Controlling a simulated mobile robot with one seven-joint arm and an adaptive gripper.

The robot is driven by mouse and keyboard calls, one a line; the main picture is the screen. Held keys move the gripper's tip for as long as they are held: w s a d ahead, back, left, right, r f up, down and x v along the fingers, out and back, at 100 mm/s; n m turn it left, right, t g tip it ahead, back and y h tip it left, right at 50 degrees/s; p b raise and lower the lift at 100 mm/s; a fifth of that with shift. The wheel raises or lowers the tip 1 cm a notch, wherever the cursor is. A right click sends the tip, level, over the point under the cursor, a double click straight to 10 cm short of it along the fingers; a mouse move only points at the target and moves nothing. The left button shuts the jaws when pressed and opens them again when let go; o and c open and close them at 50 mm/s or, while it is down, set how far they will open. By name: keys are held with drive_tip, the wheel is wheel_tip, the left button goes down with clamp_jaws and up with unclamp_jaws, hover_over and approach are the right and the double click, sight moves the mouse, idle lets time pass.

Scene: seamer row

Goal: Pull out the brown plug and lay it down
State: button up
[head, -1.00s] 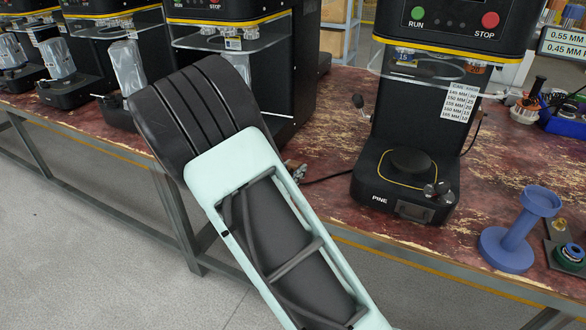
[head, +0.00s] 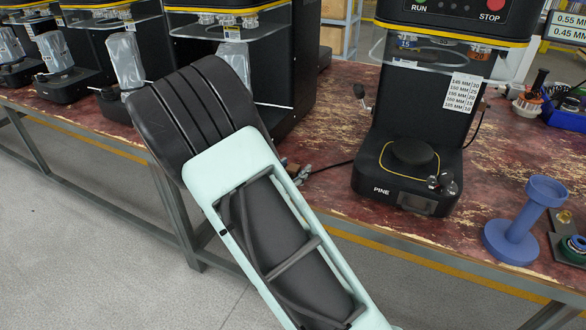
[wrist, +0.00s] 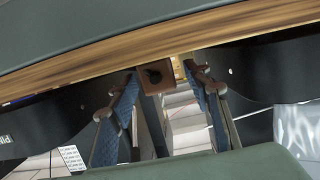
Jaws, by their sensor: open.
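A small brown block (wrist: 151,76) with a dark round mark on its face is in the wrist view, beside a long wood-coloured edge; it looks like the brown plug, but I cannot tell what it sits in. My gripper (wrist: 160,88) is open, with one blue-padded finger on each side of the block. I cannot tell whether either finger touches it.
The black PINE machine (head: 408,185) stands on the worn red bench (head: 335,110), with a dark cable (head: 330,167) at its left. A blue spool (head: 521,225) stands at the right. More machines (head: 115,70) line the left.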

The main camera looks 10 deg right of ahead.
drive_tip(key=shift+s+a, duration=0.1)
drive_tip(key=v, duration=1.1)
drive_tip(key=shift+s+r, duration=0.15)
drive_tip(key=shift+s, duration=0.2)
drive_tip(key=shift+a, duration=0.15)
